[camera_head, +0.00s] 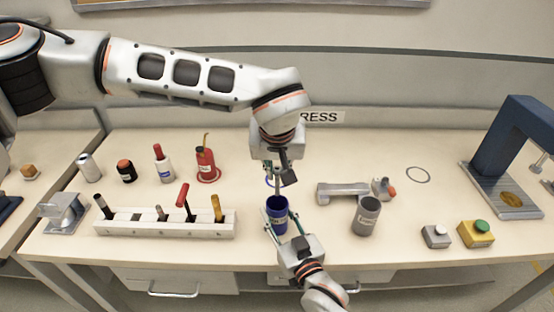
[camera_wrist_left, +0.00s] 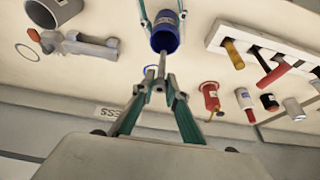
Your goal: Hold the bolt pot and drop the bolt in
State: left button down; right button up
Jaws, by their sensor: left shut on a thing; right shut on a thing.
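The blue bolt pot (camera_head: 277,204) is upright near the middle of the bench. My right gripper (camera_head: 278,220) is shut around it from the front. The pot also shows in the left wrist view (camera_wrist_left: 166,36), with its open mouth facing the left gripper. My left gripper (camera_head: 275,172) is above and just behind the pot. In the left wrist view its fingers (camera_wrist_left: 157,86) are shut on a grey bolt (camera_wrist_left: 161,62), whose end points towards the pot's mouth. I cannot tell whether the bolt's tip is inside the rim.
A white tool rack (camera_head: 165,228) stands left, with bottles and a red oil can (camera_head: 206,165) behind. A blue press (camera_head: 508,155) and button boxes (camera_head: 476,233) are at far right.

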aim_at(277, 183)
pick_arm(q)
jog(key=shift+f, duration=2.45)
jog(key=c, duration=1.9)
grip_release()
jog(key=shift+r, duration=3.5)
